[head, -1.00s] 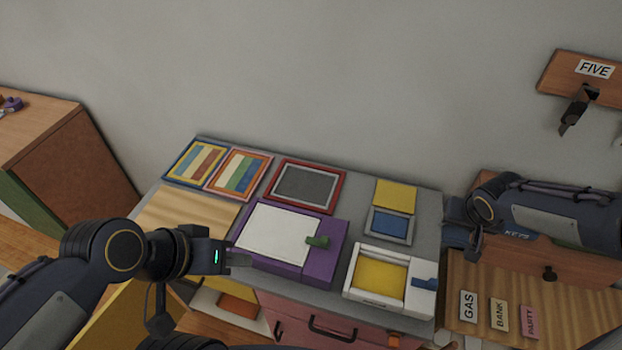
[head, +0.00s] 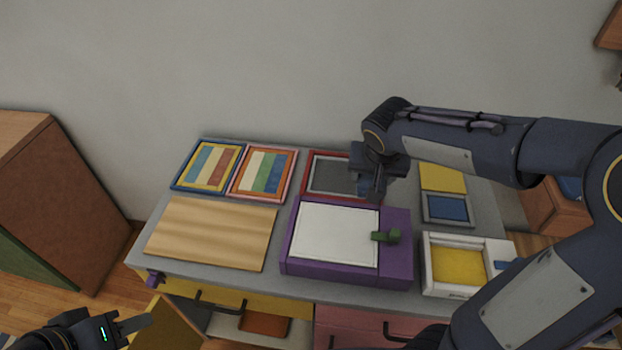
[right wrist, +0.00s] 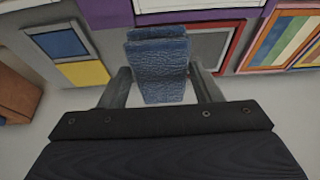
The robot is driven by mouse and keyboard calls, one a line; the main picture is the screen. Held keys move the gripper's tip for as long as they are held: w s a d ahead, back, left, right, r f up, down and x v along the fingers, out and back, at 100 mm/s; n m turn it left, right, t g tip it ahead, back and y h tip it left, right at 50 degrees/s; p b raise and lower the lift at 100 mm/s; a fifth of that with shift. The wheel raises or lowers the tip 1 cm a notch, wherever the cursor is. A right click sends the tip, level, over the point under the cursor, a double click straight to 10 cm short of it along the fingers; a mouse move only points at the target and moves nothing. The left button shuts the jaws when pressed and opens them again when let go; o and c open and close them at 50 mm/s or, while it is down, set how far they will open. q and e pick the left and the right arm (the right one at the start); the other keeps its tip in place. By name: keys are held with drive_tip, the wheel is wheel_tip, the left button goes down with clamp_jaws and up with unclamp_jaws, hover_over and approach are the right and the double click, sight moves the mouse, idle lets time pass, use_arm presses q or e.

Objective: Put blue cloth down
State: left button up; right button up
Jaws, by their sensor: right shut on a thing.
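The folded blue cloth (right wrist: 158,70) is between the fingers of my right gripper (right wrist: 160,88) in the right wrist view. In the head view my right gripper (head: 370,190) points down over the counter, above the red-framed grey panel and the back edge of the purple box. The cloth is hard to make out there against the dark gripper. My left gripper (head: 133,324) is at the lower left, in front of the counter and apart from it. I cannot tell whether its fingers are open.
The grey counter (head: 284,190) holds two striped frames (head: 208,166), a wooden panel (head: 212,232), a red-framed panel (head: 328,176), a purple box (head: 396,222), a white yellow-filled tray (head: 458,266) and a small blue panel (head: 447,208). A drawer stands open below, at the left.

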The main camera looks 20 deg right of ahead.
drive_tip(key=w+f, duration=0.3)
drive_tip(key=w, duration=0.1)
drive_tip(key=w+f+p, duration=0.1)
drive_tip(key=w+f, duration=0.2)
drive_tip(key=w, duration=0.2)
drive_tip(key=w+f+p, duration=0.1)
drive_tip(key=w+f, duration=0.2)
drive_tip(key=w, duration=0.1)
drive_tip(key=shift+w+f, duration=0.1)
drive_tip(key=shift+w, duration=0.2)
drive_tip(key=shift+w+f, duration=0.2)
drive_tip(key=shift+f, duration=0.8)
drive_tip(key=shift+w+f, duration=0.15)
drive_tip(key=shift+f, duration=1)
drive_tip(key=o, duration=1)
drive_tip(key=shift+r, duration=0.1)
drive_tip(key=shift+o, duration=0.2)
drive_tip(key=shift+r, duration=0.1)
